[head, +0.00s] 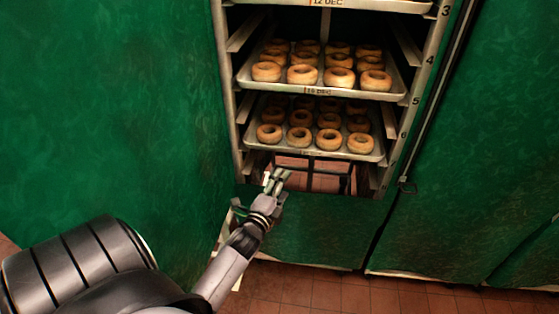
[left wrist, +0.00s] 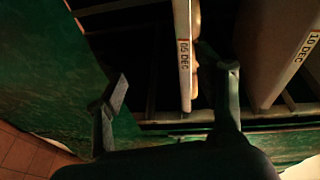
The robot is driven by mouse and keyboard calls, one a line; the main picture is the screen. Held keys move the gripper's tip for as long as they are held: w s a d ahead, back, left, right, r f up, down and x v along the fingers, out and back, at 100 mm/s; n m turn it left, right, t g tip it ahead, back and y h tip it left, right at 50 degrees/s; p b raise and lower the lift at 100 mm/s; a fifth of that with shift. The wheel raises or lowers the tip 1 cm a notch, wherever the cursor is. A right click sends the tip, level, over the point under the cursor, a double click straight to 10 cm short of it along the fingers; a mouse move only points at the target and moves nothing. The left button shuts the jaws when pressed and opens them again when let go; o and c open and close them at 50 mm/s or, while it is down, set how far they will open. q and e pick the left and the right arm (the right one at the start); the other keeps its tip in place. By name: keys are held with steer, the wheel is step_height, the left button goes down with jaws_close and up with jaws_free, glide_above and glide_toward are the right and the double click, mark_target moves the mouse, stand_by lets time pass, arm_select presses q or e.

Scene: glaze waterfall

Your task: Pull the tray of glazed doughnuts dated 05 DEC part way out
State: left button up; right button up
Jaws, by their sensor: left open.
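The tray dated 05 DEC (left wrist: 184,60) shows its edge and label in the left wrist view, where it lies between my two fingers and nearer the one on the right. In the head view it appears to be the lowest tray (head: 372,157), with rows of brown ring doughnuts (head: 300,136), but its label is too small to read there. My left gripper (head: 277,176) is open and empty just in front of and below that tray's front edge in the head view. It also shows in the left wrist view (left wrist: 165,80). I cannot tell whether a finger touches the tray. My right gripper is out of view.
A tray dated 10 DEC (left wrist: 290,60) sits above, also in the head view (head: 350,95). A 12 DEC tray (head: 380,4) is higher. Rack rails (head: 245,105) flank the trays. Green covers (head: 130,110) hang on both sides. Tiled floor (head: 320,292) lies below.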

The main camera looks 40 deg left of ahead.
mark_target(298, 147)
arm_select(q)
steer(key=shift+m+t+y, duration=0.3)
steer(key=shift+m+t, duration=0.1)
steer(key=shift+m, duration=0.1)
steer(key=r, duration=0.2)
steer(key=a+r, duration=0.1)
steer(key=r, duration=0.1)
steer(key=shift+w, duration=0.1)
steer(key=shift+f, duration=0.1)
steer(key=b+x, duration=0.7)
steer(key=x, duration=0.9)
steer(key=shift+w+f, duration=0.15)
steer(key=shift+w, duration=0.05)
steer(key=shift+w+a+b, duration=0.2)
steer(key=shift+w+b, duration=0.15)
steer(key=shift+w, duration=0.15)
steer(key=shift+c, duration=0.2)
jaws_close()
